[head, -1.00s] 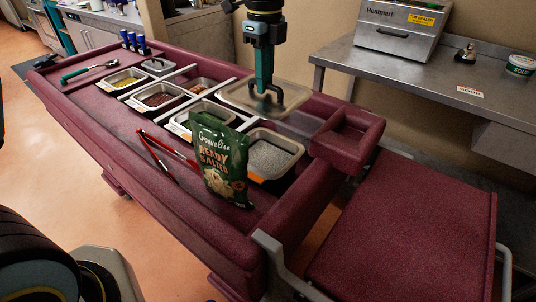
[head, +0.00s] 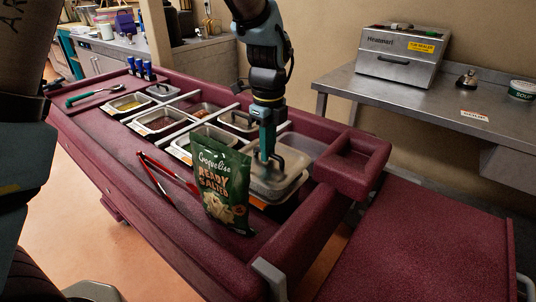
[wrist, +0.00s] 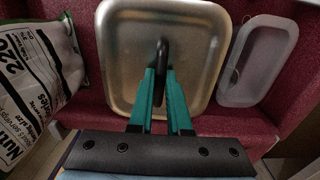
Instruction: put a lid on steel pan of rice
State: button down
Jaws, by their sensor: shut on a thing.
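My gripper (head: 264,157) is shut on the dark handle (wrist: 162,50) of a metal lid, pointing down over the cart's near right end. The lid (head: 284,182) is a rounded rectangle and fills the middle of the wrist view (wrist: 120,60). It lies over the steel pan (head: 290,198), hiding the rice from the head view. I cannot tell whether the lid rests fully on the rim or hovers just above it. An orange label shows on the pan's front side.
A green crisp bag (head: 222,185) stands close to the pan's left, also in the wrist view (wrist: 42,75). Red tongs (head: 158,180) lie left of it. Other food pans (head: 160,122) line the maroon cart (head: 95,125). A maroon corner box (head: 352,158) rises at right.

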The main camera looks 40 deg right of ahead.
jog(key=shift+f, duration=1.1)
jog(key=shift+f, duration=0.1)
jog(key=shift+f, duration=0.55)
jog(key=c, duration=0.9)
grip_release()
jog(key=shift+o, duration=0.2)
jog(key=shift+r, duration=0.1)
